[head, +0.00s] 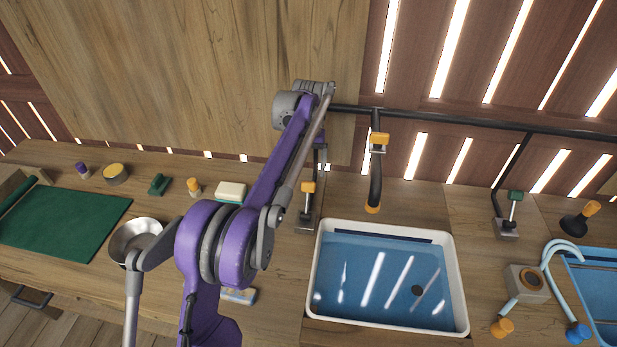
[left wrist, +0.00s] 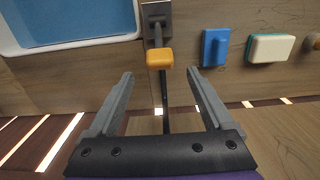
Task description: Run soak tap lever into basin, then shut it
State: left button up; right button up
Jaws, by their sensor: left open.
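The soak tap lever, with an orange knob (head: 308,187), stands on a metal base plate (head: 306,224) at the left of the white-rimmed basin (head: 311,262). In the left wrist view the knob (left wrist: 159,58) lies ahead of the fingertips, near the line between them, with its stem behind. My left gripper (head: 321,152) is open and empty just above and behind the knob; its fingers (left wrist: 165,75) do not visibly touch it. A black spout (head: 375,185) with an orange tip hangs over the basin's back edge; no stream shows. My right gripper is out of view.
A black pipe (head: 450,122) runs along the back wall. A green-knobbed lever (head: 515,196) and a blue basin (head: 600,290) stand at right. A sponge (head: 230,191), a blue block (left wrist: 215,47), a metal bowl (head: 133,233) and a green mat (head: 65,222) lie at left.

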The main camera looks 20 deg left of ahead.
pick_arm(q)
jog(key=shift+r, duration=2.4)
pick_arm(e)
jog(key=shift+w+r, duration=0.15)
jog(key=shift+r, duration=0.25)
